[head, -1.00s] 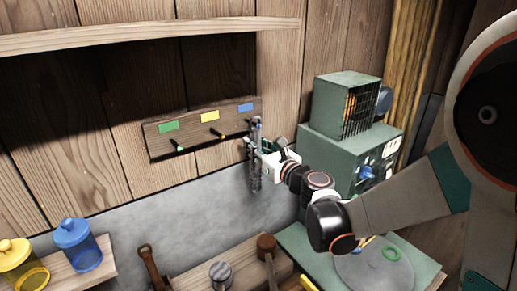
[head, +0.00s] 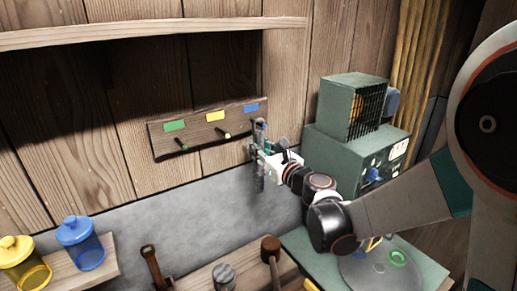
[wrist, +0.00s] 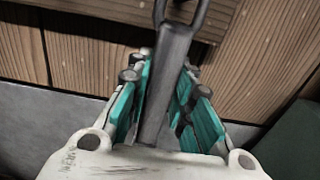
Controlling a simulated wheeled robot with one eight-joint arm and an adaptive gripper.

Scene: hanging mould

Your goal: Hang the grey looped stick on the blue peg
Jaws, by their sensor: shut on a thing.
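The grey looped stick (wrist: 167,80) stands nearly upright in my gripper (wrist: 160,78), its loop (wrist: 182,12) above the fingers in the wrist view. The teal-padded fingers close around its shaft. In the head view the stick (head: 260,180) hangs in front of the right end of the dark peg board (head: 193,143), with my gripper (head: 257,152) at its middle. The blue label (head: 251,107) is just above and left of it. The blue peg is mostly hidden behind the stick and gripper. I cannot tell whether the loop is around the peg or only in front of it.
A green label (head: 174,126) and a yellow label (head: 215,116) mark the other pegs, which look empty. A shelf (head: 160,36) runs above the board. A green heater-like box (head: 352,105) on a green cabinet stands right of my gripper. Jars and a mallet (head: 270,250) are below.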

